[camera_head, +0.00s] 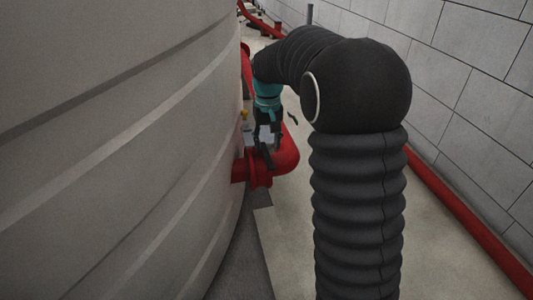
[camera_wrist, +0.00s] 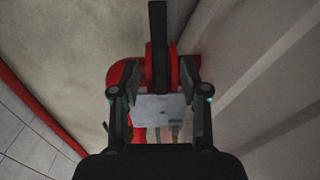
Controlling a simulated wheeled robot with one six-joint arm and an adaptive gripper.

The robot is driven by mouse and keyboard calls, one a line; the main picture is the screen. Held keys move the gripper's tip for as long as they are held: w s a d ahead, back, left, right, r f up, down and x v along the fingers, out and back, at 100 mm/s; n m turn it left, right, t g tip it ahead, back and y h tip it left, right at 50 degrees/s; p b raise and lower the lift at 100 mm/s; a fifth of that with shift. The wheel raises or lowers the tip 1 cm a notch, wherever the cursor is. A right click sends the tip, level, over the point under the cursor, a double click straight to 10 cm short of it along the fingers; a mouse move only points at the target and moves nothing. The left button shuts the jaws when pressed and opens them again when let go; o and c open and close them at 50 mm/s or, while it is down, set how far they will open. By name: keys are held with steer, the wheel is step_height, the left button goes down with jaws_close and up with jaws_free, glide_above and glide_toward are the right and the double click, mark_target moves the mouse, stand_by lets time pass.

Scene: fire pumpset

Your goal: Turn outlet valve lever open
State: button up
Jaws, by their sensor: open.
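The outlet valve lever appears as a long black bar (camera_wrist: 158,35) in the wrist view, running from the top edge down to the red pipe flange. My gripper (camera_wrist: 158,82) is open, with one finger on each side of the lever's lower end and a gap on both sides. A grey plate (camera_wrist: 158,108) shows between the fingers. The red outlet pipe (camera_wrist: 123,75) bends behind the left finger. In the head view my gripper (camera_head: 268,140) is beside the tank, above the red pipe elbow (camera_head: 287,160). The lever is hard to tell from my dark fingers there.
A large grey ribbed tank (camera_head: 120,150) fills the left of the head view, close to my gripper. A block wall (camera_head: 460,90) and a long red pipe (camera_head: 465,220) run along the right. A small yellow part (camera_head: 245,115) is by the tank. Floor between is clear.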

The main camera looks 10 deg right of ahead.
mark_target(267, 156)
steer(key=shift+f, duration=1.6)
jaws_close()
